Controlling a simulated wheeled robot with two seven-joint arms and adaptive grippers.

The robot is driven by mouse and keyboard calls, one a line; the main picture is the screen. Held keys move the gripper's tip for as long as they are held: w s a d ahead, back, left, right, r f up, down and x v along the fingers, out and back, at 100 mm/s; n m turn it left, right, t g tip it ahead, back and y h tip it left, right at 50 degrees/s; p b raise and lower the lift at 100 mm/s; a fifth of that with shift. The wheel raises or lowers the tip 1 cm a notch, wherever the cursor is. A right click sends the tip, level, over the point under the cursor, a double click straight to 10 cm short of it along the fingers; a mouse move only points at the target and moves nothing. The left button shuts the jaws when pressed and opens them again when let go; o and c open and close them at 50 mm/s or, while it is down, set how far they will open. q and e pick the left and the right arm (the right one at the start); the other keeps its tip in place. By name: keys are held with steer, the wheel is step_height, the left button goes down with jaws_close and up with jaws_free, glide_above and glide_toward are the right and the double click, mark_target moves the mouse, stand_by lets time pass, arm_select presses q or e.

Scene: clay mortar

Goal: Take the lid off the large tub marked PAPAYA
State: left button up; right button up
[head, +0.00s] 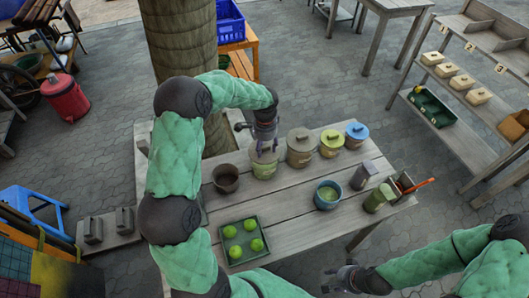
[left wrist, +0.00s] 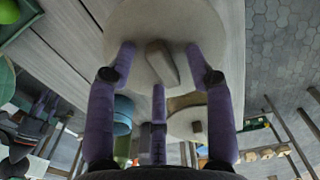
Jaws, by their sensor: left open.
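A row of lidded tubs stands along the far side of the wooden table: a green tub (head: 264,169), a larger brown tub (head: 299,151), one with a yellow-green lid (head: 332,138) and one with a blue lid (head: 357,131). I cannot read which is marked PAPAYA. My left gripper (head: 264,146) points down just above the green tub's lid. In the left wrist view its open fingers (left wrist: 160,70) are spread around the bar handle (left wrist: 162,62) of a round beige lid (left wrist: 130,28); contact is unclear. My right gripper (head: 330,281) is low at the front, apart from the table.
A thick trunk (head: 180,45) rises behind. A second lid (left wrist: 185,124) lies close beside the gripper.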

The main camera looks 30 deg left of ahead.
arm_select(q)
jaws_close()
steer(key=shift+r, duration=0.2)
